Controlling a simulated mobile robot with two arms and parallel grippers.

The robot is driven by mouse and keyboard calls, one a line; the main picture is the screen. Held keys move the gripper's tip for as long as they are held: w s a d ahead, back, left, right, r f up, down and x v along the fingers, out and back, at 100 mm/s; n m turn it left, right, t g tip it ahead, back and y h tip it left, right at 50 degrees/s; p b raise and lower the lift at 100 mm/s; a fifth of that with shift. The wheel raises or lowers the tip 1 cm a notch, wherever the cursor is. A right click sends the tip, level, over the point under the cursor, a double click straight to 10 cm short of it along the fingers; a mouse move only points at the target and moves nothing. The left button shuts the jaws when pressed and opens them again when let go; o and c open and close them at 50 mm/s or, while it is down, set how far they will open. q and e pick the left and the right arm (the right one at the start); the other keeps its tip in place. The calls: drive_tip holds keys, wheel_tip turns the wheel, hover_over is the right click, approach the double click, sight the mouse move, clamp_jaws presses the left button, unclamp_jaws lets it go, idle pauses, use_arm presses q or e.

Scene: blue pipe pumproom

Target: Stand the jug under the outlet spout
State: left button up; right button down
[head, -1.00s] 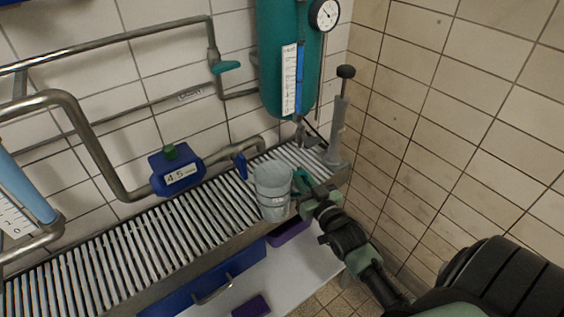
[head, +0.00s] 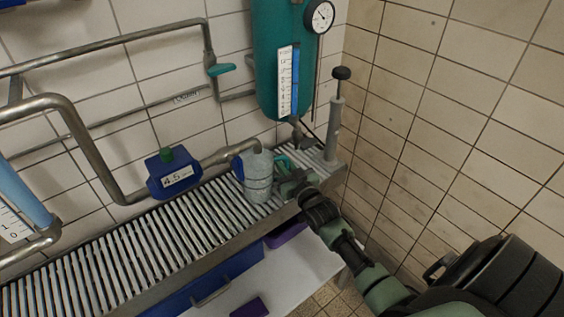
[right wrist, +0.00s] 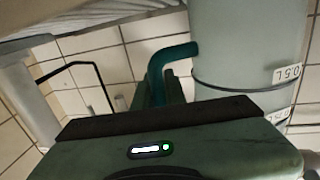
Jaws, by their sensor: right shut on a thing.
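The jug (head: 258,182) is a pale grey cylinder with dark bands and a teal handle. It is upright over the slatted grate, at the end of the outlet spout (head: 250,146). I cannot tell whether its base touches the slats or whether the spout's mouth is exactly over its opening. My right gripper (head: 287,176) comes from the right and is shut on the handle. In the right wrist view the jug wall (right wrist: 240,45) shows volume marks, with the teal handle (right wrist: 166,66) at the jaws. My left gripper is out of view.
The slatted grate (head: 130,245) is bare to the left. A blue meter (head: 172,178) reading 4.5 sits on the pipe left of the jug. A blue valve lever (head: 237,167) is close to the jug's left side. A grey hand pump (head: 335,125) and a teal tank (head: 278,70) stand behind.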

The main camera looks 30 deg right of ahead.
drive_tip(key=shift+f, duration=0.15)
drive_tip(key=c, duration=1.5)
unclamp_jaws()
drive_tip(key=shift+o, duration=0.2)
drive_tip(key=shift+s, duration=0.1)
drive_tip(key=s+a, duration=0.1)
drive_tip(key=s, duration=1)
drive_tip(key=shift+s+a, duration=0.2)
drive_tip(key=shift+s, duration=0.15)
